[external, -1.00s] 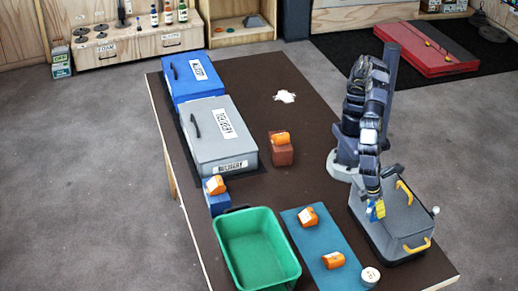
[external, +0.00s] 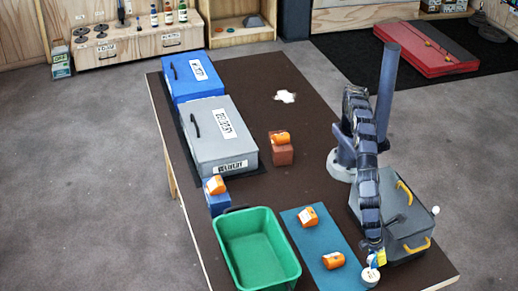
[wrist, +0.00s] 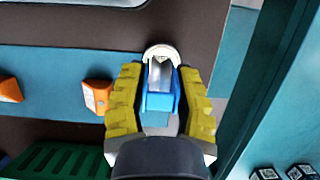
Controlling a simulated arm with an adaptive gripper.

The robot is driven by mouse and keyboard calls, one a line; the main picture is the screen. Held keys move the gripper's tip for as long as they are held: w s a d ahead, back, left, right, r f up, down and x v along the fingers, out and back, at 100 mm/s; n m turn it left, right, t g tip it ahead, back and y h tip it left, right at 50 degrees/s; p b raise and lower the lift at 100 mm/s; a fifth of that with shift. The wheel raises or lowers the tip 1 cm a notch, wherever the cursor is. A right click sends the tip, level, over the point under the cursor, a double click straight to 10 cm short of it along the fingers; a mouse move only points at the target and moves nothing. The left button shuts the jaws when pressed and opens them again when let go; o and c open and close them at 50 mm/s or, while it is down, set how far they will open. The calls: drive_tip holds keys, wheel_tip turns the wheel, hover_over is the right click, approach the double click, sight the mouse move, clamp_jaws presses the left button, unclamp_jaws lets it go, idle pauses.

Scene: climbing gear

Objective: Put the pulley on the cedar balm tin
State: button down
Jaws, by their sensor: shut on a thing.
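My gripper (external: 375,255) is low at the near end of the table, its yellow fingers (wrist: 160,105) shut on a pulley. The pulley, blue (wrist: 160,102) with a silver part, sits between the fingers in the wrist view. Its blue also shows faintly in the external view (external: 371,261). The cedar balm tin (external: 370,276) is a small round pale tin at the near corner of the teal mat. The pulley is just above or at the tin; I cannot tell whether they touch. In the wrist view the tin's pale rim (wrist: 159,49) shows behind the pulley, which hides most of it.
Several orange pieces stand around, including two on the teal mat (external: 297,224); the nearer one (external: 333,260) is left of the tin. A green bin (external: 258,212) is further left.

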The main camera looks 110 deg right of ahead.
sight(375, 265)
drive_tip(key=shift+w+a+f, duration=0.1)
drive_tip(key=shift+a+f, duration=0.25)
drive_tip(key=shift+f, duration=1.5)
drive_tip(key=shift+f, duration=0.1)
drive_tip(key=c, duration=0.8)
unclamp_jaws()
drive_tip(key=v, duration=1.2)
drive_tip(key=shift+d, duration=0.1)
drive_tip(key=shift+w, duration=0.1)
